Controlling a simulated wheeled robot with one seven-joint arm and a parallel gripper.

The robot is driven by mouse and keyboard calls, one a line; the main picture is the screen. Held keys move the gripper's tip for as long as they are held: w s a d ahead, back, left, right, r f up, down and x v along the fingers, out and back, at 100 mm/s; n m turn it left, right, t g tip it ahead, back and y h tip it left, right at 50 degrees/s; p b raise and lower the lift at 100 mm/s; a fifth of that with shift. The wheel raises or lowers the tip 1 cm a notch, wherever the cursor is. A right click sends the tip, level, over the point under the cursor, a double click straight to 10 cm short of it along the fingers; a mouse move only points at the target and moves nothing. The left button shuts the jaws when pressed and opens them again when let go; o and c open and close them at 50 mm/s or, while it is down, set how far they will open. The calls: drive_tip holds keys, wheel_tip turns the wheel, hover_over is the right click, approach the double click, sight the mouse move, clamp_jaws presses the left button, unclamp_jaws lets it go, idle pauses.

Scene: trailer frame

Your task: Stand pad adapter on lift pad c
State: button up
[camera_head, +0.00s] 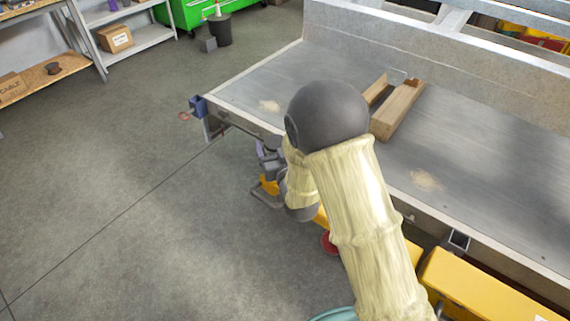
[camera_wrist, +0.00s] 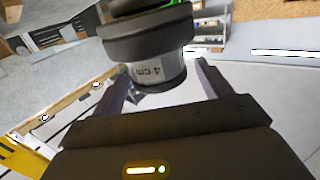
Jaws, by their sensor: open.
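The pad adapter (camera_wrist: 150,38) shows in the wrist view as a dark, wide round disc above a narrower light grey neck marked "4 cm". My gripper (camera_wrist: 168,78) is open, with one finger on each side of the neck; I cannot tell whether they touch it. In the head view my gripper (camera_head: 268,185) is low beside the trailer's near edge, mostly hidden by my arm, and the adapter cannot be made out there. A red round pad (camera_head: 329,243) shows partly by the yellow lift arm (camera_head: 320,217). I cannot tell which lift pad is c.
The grey trailer bed (camera_head: 470,150) fills the right, with a wooden piece (camera_head: 397,110) on it. A blue bracket (camera_head: 197,105) juts from its corner. A yellow beam (camera_head: 490,290) is at lower right. The floor (camera_head: 120,190) at left is free.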

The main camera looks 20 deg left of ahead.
drive_tip(key=b+v, duration=0.1)
drive_tip(key=v, duration=0.8)
drive_tip(key=shift+b, duration=0.3)
drive_tip(key=w+d+f+m+g+h, duration=0.1)
drive_tip(key=d+m+g+h, duration=0.15)
drive_tip(key=d, duration=0.55)
drive_tip(key=w+d+f+m+g+h, duration=0.1)
drive_tip(key=d+f+g+h, duration=0.2)
drive_tip(key=d, duration=0.4)
drive_tip(key=s+d+r+m+g+h, duration=0.2)
drive_tip(key=s+d+g, duration=0.4)
drive_tip(key=s+d, duration=0.7)
drive_tip(key=shift+d+r+m+g+h, duration=0.25)
drive_tip(key=shift+m+g+h, duration=0.15)
drive_tip(key=shift+h, duration=0.45)
drive_tip(key=shift+s, duration=0.15)
